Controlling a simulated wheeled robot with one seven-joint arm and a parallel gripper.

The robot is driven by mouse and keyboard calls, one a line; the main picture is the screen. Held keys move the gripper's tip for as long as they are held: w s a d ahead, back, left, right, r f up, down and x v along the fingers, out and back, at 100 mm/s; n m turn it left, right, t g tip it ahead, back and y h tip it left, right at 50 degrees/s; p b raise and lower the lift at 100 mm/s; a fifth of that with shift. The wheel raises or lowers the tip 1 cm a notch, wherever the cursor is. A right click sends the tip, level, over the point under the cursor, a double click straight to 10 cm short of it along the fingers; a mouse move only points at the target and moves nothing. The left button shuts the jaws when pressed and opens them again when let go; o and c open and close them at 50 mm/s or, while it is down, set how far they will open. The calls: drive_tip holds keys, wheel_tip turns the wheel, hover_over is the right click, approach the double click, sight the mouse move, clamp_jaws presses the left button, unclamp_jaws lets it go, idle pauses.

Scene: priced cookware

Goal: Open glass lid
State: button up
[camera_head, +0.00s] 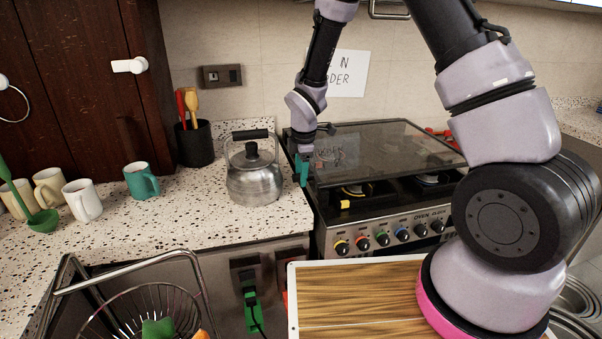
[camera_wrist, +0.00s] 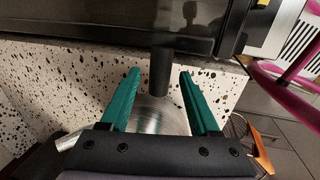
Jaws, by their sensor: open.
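The glass lid (camera_head: 385,145) is a dark, see-through panel over the stove, with a dark frame. The front burners show below its near edge; I cannot tell exactly how far it is raised. My gripper (camera_head: 302,170) is at the stove's left side, by the lid's left edge, between the kettle and the stove. In the wrist view, its two green fingers (camera_wrist: 156,85) are spread apart and hold nothing. The dark edge of the stove (camera_wrist: 110,30) lies beyond the fingertips there. I cannot tell whether a finger touches the lid.
A steel kettle (camera_head: 254,178) stands just left of my gripper; its black handle (camera_wrist: 160,72) shows between the fingers in the wrist view. Coloured knobs (camera_head: 382,238) line the stove front. A utensil pot (camera_head: 195,143) and mugs stand left. A wooden board (camera_head: 350,290) lies in front.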

drive_tip(key=shift+f, duration=0.1)
clamp_jaws()
idle(1.4)
